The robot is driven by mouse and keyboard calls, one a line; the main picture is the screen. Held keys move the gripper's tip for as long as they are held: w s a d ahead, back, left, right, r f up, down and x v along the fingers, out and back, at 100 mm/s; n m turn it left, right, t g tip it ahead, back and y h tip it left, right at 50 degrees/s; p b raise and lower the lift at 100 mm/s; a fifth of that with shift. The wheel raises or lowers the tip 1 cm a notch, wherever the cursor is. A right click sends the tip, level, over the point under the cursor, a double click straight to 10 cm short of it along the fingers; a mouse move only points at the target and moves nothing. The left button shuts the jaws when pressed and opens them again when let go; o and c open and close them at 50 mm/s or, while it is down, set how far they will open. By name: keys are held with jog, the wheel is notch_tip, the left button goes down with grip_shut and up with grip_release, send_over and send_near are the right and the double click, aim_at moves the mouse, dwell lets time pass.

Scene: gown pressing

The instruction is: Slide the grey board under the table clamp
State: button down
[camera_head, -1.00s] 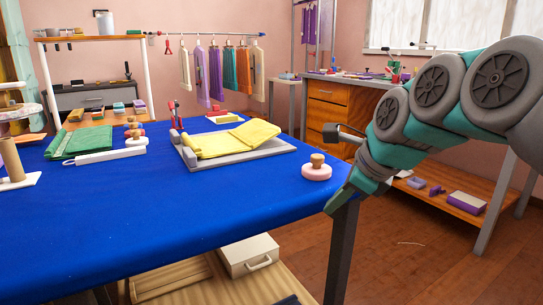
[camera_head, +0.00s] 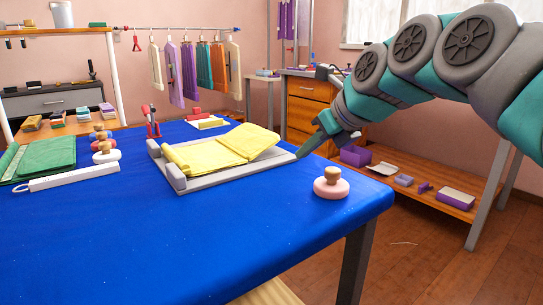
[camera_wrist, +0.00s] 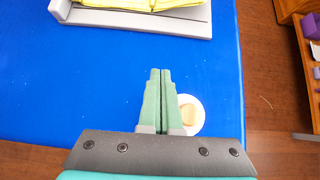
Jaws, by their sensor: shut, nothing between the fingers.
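The grey board (camera_head: 215,181) lies on the blue table with a folded yellow gown (camera_head: 225,147) on top. A raised grey block is at its left end. The board's edge also shows at the top of the wrist view (camera_wrist: 130,20). The table clamp (camera_head: 152,122), with red parts, stands behind the board's far left corner. Whether they touch is unclear. My gripper (camera_head: 303,153) appears near the board's right end in the head view. In the wrist view my gripper (camera_wrist: 160,71) is shut and empty, its fingertips pointing toward the board with blue cloth between.
A pink round base with a wooden knob (camera_head: 331,183) stands near the table's right edge, close beside my fingers in the wrist view. A green folded cloth (camera_head: 45,158) and a white strip (camera_head: 75,177) lie at left. The front of the blue table (camera_head: 200,250) is clear.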

aim_at(266, 171)
jog(key=x, duration=1)
jog(key=shift+s+a+f, duration=0.1)
jog(key=shift+f, duration=0.05)
jog(key=shift+w+a+r+p, duration=0.1)
jog(key=shift+w+a+p, duration=0.15)
jog(key=shift+w, duration=0.25)
jog(key=shift+w+a+r+p, duration=0.1)
jog(key=shift+w+a, duration=0.25)
jog(key=shift+w, duration=0.15)
jog(key=shift+w+a, duration=0.4)
jog(key=shift+w, duration=0.25)
